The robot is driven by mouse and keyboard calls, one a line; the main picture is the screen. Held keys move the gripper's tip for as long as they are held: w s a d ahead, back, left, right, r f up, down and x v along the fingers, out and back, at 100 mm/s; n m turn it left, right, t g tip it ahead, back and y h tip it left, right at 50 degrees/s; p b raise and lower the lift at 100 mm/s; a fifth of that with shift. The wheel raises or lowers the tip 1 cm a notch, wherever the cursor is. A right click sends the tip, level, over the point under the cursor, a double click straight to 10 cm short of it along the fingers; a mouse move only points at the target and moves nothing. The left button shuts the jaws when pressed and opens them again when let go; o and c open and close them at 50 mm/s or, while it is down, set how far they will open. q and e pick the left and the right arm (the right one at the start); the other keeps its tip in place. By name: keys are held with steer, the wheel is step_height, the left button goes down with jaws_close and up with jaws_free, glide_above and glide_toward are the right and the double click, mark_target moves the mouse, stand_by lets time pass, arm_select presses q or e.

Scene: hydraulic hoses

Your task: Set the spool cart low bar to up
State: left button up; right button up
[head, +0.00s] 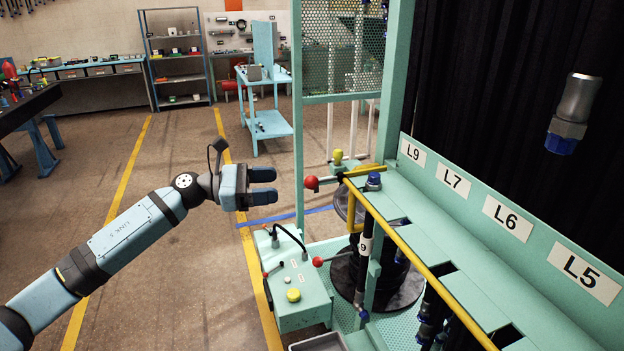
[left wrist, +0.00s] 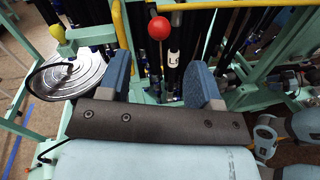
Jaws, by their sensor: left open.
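My left gripper (head: 270,185) is open and empty, pointing right, with a gap to the red ball knob (head: 311,182). That knob sits on a dark lever by the yellow rail (head: 425,255) of the teal frame. A lower red ball knob (head: 318,261) shows near the teal control box (head: 300,292). In the left wrist view, a red ball knob (left wrist: 158,28) on a thin rod shows beyond the open fingers (left wrist: 160,78); I cannot tell which of the two it is. I cannot single out the low bar with certainty. My right gripper is not in view.
Labelled slots with hanging hoses line the teal bench (head: 455,215) at right. A hose end (head: 573,112) hangs at upper right. A blue trolley (head: 265,105) is farther back. The floor left of the frame is clear.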

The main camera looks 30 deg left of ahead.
mark_target(306, 179)
arm_select(q)
steer(key=p+x, duration=0.2)
steer(key=x, duration=0.6)
steer(key=shift+w+d+r, duration=0.1)
steer(key=shift+w, duration=0.05)
steer(key=shift+w+d+p, duration=0.3)
steer(key=shift+w+d, duration=0.15)
steer(key=shift+d, duration=0.1)
steer(key=shift+c, duration=0.4)
jaws_close()
